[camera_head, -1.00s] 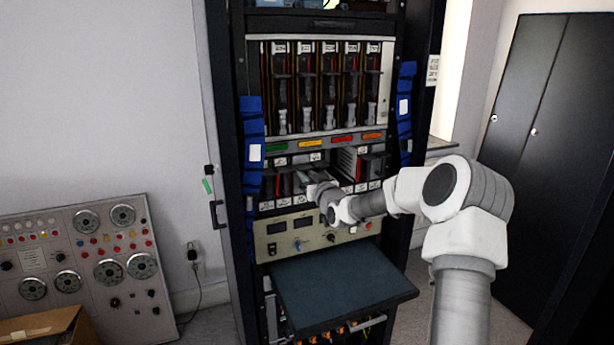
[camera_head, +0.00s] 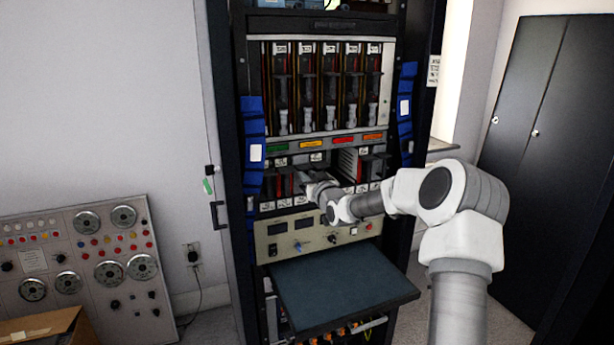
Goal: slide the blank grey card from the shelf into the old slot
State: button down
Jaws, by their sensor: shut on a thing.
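My gripper (camera_head: 312,186) is at the lower card bay (camera_head: 283,162) of the rack, a little left of its middle. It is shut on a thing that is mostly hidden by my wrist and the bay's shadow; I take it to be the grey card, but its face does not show. I cannot tell how deep the card sits in a slot. Cards with red edges (camera_head: 283,186) stand in the bay to the left of my gripper. More cards (camera_head: 372,165) stand to its right.
A dark blue-grey shelf (camera_head: 340,285) juts out below my forearm and looks empty. A control panel (camera_head: 310,235) with knobs sits just under the bay. Upper modules (camera_head: 328,90) and a row of coloured labels are above.

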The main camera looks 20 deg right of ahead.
jog(key=shift+r, duration=0.1)
jog(key=c, duration=0.7)
grip_release()
jog(key=shift+w, duration=0.15)
jog(key=shift+f+b, duration=0.7)
jog(key=shift+s+b, duration=0.8)
jog(key=shift+s, duration=1.75)
jog(key=s+b, duration=0.1)
jog(key=s, duration=0.5)
jog(key=shift+d, duration=0.15)
